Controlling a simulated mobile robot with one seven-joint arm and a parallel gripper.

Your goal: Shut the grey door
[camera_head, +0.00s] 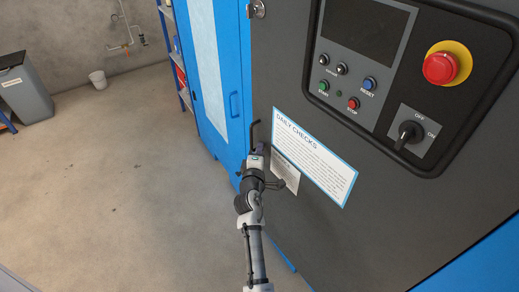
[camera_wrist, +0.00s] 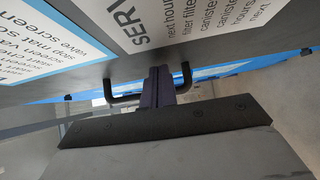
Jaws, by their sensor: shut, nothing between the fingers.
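The grey door (camera_head: 345,215) is the large dark panel filling the right of the head view, with a control panel and labels on it. In the wrist view its dark face (camera_wrist: 90,95) spans the top. A black bar handle (camera_head: 254,132) stands out near its left edge; the bar also crosses the middle of the wrist view (camera_wrist: 126,99). My gripper (camera_head: 261,150) is at the handle, its fingers (camera_wrist: 157,74) shut and empty. The fingers overlap the bar in the wrist view; I cannot tell whether they touch it. How far the door stands open is unclear.
A blue cabinet (camera_head: 217,75) stands left of the door, with a shelf rack (camera_head: 176,55) beyond. The concrete floor (camera_head: 120,190) on the left is clear. A red stop button (camera_head: 440,68) projects from the panel.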

